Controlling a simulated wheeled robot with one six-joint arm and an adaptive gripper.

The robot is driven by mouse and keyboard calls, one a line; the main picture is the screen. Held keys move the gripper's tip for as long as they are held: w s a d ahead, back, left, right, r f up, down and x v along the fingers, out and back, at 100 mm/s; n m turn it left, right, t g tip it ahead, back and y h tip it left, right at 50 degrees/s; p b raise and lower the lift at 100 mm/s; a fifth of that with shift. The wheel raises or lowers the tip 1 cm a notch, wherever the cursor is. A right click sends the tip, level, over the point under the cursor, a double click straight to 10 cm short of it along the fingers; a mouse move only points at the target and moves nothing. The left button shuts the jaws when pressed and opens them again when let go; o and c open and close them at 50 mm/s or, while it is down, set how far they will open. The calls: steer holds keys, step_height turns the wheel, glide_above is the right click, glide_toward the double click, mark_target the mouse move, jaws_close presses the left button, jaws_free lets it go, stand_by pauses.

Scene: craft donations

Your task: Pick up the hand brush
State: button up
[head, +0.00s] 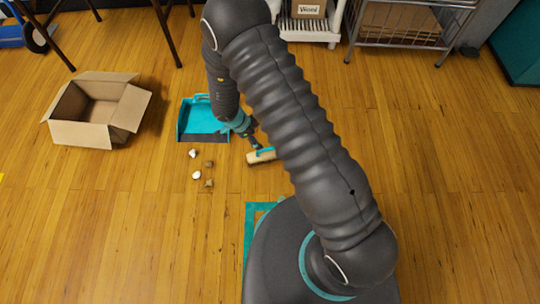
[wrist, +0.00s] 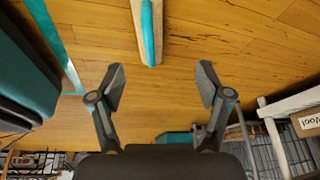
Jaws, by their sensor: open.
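The hand brush (head: 262,156), with a teal handle on a pale tan body, lies on the wooden floor just beyond my gripper (head: 252,143). In the wrist view the brush (wrist: 147,32) is at the top centre, running lengthwise away. My gripper (wrist: 161,76) is open, with its fingers wide apart and nothing between them. The brush lies past the fingertips, slightly left of the middle of the gap. I cannot tell how high the fingers are above the floor. In the head view my arm hides part of the surroundings.
A teal dustpan (head: 203,121) lies left of the brush. Small white lumps (head: 193,153) and brown cubes (head: 208,164) lie on the floor in front of it. An open cardboard box (head: 97,108) stands further left. A white rack (head: 310,24) and a wire cage (head: 410,22) stand behind.

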mark_target(264, 149)
steer(key=shift+g, duration=0.3)
steer(key=x, duration=0.3)
steer(key=s+b+x, duration=0.1)
steer(key=x, duration=0.2)
steer(key=b+x, duration=0.1)
steer(key=x, duration=0.2)
steer(key=shift+s, duration=0.2)
steer(key=shift+b+x, duration=1.1)
steer(key=shift+x, duration=2.05)
steer(key=shift+d+r, duration=0.1)
steer(key=c, duration=1.4)
steer(key=shift+r, duration=0.1)
